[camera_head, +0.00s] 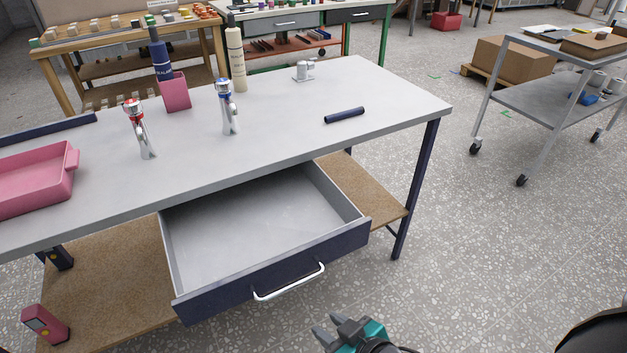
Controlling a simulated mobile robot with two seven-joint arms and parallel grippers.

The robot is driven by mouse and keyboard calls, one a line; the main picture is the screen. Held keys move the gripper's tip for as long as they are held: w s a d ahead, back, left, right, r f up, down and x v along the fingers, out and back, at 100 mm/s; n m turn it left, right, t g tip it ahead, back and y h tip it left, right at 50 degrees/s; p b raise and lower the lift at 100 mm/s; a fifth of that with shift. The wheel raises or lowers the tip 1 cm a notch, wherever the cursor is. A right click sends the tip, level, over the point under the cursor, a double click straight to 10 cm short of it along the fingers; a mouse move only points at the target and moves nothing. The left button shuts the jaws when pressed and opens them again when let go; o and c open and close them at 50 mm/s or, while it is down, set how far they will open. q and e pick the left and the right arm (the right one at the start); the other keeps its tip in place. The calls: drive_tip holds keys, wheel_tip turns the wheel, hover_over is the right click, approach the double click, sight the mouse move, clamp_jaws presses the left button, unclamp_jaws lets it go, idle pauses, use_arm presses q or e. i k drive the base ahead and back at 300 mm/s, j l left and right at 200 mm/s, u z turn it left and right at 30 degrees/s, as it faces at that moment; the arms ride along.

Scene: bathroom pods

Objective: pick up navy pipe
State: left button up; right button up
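The navy pipe (344,115) is a short dark blue cylinder lying on its side on the grey tabletop (290,115), toward the table's right end. Nothing touches it. My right gripper (327,327), grey fingers with a teal body, is at the bottom of the view, in front of the table and well short of the pipe. Its two fingertips appear apart with nothing between them. My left gripper is out of view.
An empty drawer (262,224) stands open below the tabletop. Two taps, one red-marked (138,128) and one blue-marked (228,107), stand left of the pipe. A pink cup (176,93), a cream bottle (237,60) and a pink tray (35,183) are also there. Tabletop around the pipe is clear.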

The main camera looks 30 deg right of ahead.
sight(361, 110)
drive_tip(key=l+u, duration=0.4)
drive_tip(key=l, duration=0.9)
drive_tip(key=l+u, duration=0.25)
drive_tip(key=l, duration=0.2)
drive_tip(key=k+l+u, duration=0.2)
drive_tip(key=l, duration=0.2)
drive_tip(key=l+u, duration=0.25)
drive_tip(key=l, duration=0.2)
drive_tip(key=k+l+u, duration=0.1)
drive_tip(key=l+u, duration=0.15)
drive_tip(key=l, duration=0.15)
